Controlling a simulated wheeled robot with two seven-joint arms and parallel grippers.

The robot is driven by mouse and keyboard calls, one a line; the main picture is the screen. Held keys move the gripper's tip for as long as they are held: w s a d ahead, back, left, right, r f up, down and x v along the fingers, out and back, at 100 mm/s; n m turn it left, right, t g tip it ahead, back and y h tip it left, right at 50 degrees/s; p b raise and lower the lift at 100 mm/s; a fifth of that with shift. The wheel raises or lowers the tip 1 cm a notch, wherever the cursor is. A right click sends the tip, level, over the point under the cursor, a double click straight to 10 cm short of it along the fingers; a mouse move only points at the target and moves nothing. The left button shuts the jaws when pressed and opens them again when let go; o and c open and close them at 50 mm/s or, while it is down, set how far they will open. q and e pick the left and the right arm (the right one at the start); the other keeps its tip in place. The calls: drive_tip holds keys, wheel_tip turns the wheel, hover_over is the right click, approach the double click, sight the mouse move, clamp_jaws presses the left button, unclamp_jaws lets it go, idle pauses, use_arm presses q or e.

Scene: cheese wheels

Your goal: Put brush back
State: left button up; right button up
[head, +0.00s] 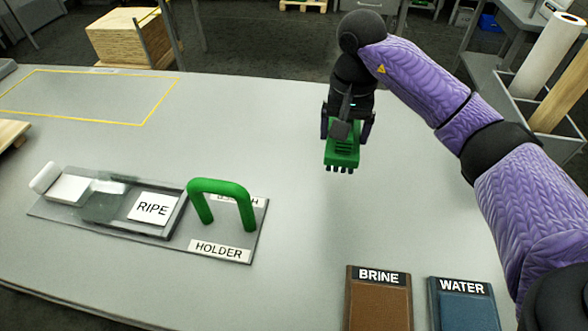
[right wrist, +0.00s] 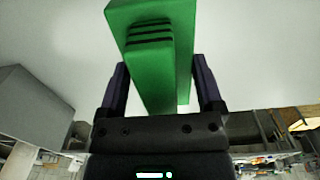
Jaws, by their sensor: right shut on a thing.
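A green brush (head: 342,150) is held in my right gripper (head: 347,122), above the grey table at the upper middle of the head view. Dark bristle tips show at its lower end. In the right wrist view the green brush (right wrist: 155,60) sits between the two fingers of my right gripper (right wrist: 160,85). The green arch-shaped brush holder (head: 222,188) stands on a grey plate labelled HOLDER (head: 219,250), left of and nearer than the brush. A second label behind the arch is partly hidden. My left gripper is not in view.
A clear sliding piece with a RIPE card (head: 153,208) lies left of the arch. A brown BRINE pad (head: 378,300) and a blue WATER pad (head: 462,305) are at the front right. The table between brush and arch is clear.

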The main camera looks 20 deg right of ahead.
drive_tip(key=f, duration=0.3)
drive_tip(key=f+b, duration=0.1)
drive_tip(key=f, duration=0.2)
drive_tip(key=f+b, duration=0.1)
drive_tip(key=f, duration=0.2)
drive_tip(key=shift+s+f, duration=0.25)
drive_tip(key=shift+f, duration=0.1)
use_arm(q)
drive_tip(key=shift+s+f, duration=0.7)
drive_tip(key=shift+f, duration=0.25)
use_arm(e)
drive_tip(key=shift+d+r, duration=0.1)
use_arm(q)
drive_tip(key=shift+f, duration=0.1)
use_arm(e)
drive_tip(key=o, duration=0.7)
drive_tip(key=shift+f, duration=0.2)
drive_tip(key=shift+c, duration=0.2)
drive_tip(key=shift+o, duration=0.9)
drive_tip(key=shift+r, duration=0.35)
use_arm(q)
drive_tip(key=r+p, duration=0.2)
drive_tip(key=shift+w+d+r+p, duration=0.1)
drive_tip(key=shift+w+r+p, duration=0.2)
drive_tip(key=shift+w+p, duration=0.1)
use_arm(e)
wheel_tip(320, 180, up, 12)
drive_tip(key=shift+f, duration=0.15)
